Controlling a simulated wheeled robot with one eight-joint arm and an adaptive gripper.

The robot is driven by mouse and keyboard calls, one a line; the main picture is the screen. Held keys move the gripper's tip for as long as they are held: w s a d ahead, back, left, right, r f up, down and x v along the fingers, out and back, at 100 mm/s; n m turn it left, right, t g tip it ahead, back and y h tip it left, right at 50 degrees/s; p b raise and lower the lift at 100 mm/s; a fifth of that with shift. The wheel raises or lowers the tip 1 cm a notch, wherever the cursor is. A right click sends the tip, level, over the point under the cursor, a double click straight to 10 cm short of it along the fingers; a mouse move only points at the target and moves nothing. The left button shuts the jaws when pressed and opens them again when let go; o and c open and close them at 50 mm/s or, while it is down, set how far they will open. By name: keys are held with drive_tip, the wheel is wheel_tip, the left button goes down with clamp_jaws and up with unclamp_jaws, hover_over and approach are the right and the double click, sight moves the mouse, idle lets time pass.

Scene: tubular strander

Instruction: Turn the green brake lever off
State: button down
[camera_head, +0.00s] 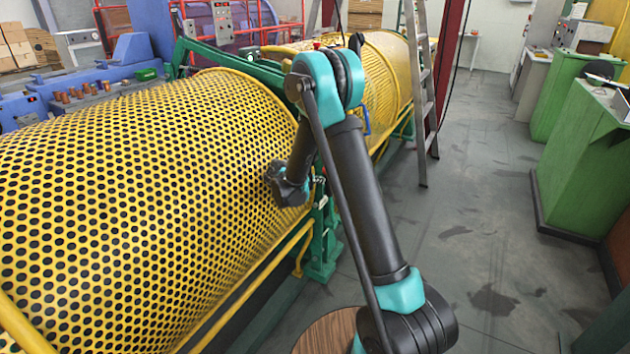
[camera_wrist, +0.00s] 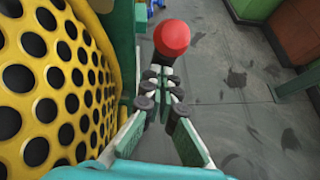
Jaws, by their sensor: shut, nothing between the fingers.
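In the wrist view a round red knob (camera_wrist: 172,38) stands just beyond my fingertips, near the top middle. The green lever shaft under it cannot be made out, as my fingers cover that spot. My gripper (camera_wrist: 160,74) is shut, with its fingertips together just below the knob in the picture and nothing between them. I cannot tell whether the fingertips touch the knob. In the head view my wrist is against the right end of the yellow perforated guard, beside the green machine frame (camera_head: 322,240). My arm hides the lever and the fingertips there.
The yellow perforated guard (camera_head: 130,190) fills the left and also stands close on the left in the wrist view (camera_wrist: 50,85). A stepladder (camera_head: 421,90) stands behind my arm. Green cabinets (camera_head: 585,160) line the right. The grey floor (camera_head: 480,220) between is clear.

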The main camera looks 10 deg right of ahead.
idle(0.3)
drive_tip(key=w+d+r+g, duration=0.1)
drive_tip(key=w+d+r, duration=0.1)
drive_tip(key=w+d, duration=0.2)
drive_tip(key=w, duration=0.2)
drive_tip(key=shift+w+d+y, duration=0.3)
drive_tip(key=shift+d+y, duration=0.1)
